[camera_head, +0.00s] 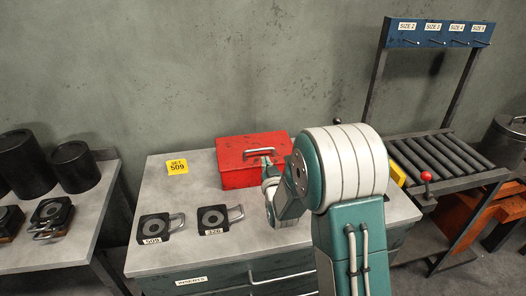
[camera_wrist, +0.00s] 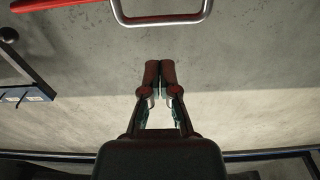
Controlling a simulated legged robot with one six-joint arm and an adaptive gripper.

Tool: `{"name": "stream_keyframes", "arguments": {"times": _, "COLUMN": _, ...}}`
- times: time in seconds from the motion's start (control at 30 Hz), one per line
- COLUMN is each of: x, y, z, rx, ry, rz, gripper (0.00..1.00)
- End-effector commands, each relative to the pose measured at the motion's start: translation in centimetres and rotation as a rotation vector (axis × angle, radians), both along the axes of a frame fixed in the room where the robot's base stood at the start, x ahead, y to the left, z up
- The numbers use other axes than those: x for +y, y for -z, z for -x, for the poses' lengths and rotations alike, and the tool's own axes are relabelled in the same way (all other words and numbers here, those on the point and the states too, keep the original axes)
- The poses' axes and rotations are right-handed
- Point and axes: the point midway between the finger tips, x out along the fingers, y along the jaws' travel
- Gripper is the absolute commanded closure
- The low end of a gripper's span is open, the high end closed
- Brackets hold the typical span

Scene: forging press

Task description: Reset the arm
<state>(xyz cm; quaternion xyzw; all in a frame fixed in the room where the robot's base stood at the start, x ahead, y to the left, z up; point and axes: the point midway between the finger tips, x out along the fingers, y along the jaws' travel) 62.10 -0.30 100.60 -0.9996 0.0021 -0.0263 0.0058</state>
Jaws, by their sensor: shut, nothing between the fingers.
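My arm reaches over the grey workbench (camera_head: 240,245) toward the red toolbox (camera_head: 232,178) at its back. In the head view my gripper (camera_head: 267,162) is partly hidden behind my own arm and overlaps the toolbox's front in the picture. In the wrist view my gripper (camera_wrist: 160,68) has its two dark fingers together, shut and empty. A metal loop handle (camera_wrist: 160,21) lies just beyond the fingertips, apart from them in the picture. A red edge shows at the top left of that view.
Inserts labelled 509 (camera_head: 153,228) and 326 (camera_head: 213,219) lie on the bench. A yellow card (camera_head: 177,167) reading SET 509 is on the bench's back left. Black cylinders (camera_head: 73,166) stand on the left table. A roller rack (camera_head: 440,157) with a blue SIZE panel (camera_head: 437,33) is right.

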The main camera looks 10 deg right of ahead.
Motion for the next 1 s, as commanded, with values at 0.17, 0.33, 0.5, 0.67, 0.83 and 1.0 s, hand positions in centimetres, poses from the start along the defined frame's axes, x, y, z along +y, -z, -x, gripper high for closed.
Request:
{"name": "stream_keyframes", "arguments": {"times": 0.17, "x": 0.0, "y": 1.2, "z": 2.1, "rx": 0.0, "ry": 0.0, "rz": 0.0, "gripper": 1.0}}
{"name": "stream_keyframes", "arguments": {"times": 0.33, "x": 0.0, "y": 1.5, "z": 2.7, "rx": -0.003, "ry": 0.0, "rz": 0.0, "gripper": 1.0}}
{"name": "stream_keyframes", "arguments": {"times": 0.5, "x": 0.0, "y": 0.4, "z": 2.9, "rx": 0.03, "ry": 0.0, "rz": 0.0, "gripper": 1.0}}
{"name": "stream_keyframes", "arguments": {"times": 0.67, "x": 0.1, "y": -2.5, "z": 4.2, "rx": 0.156, "ry": -0.001, "rz": 0.001, "gripper": 1.0}}
{"name": "stream_keyframes", "arguments": {"times": 0.83, "x": 0.1, "y": -5.1, "z": 7.0, "rx": 0.314, "ry": -0.001, "rz": 0.003, "gripper": 1.0}}
{"name": "stream_keyframes", "arguments": {"times": 1.0, "x": 0.2, "y": -7.1, "z": 11.0, "rx": 0.472, "ry": -0.002, "rz": 0.004, "gripper": 1.0}}
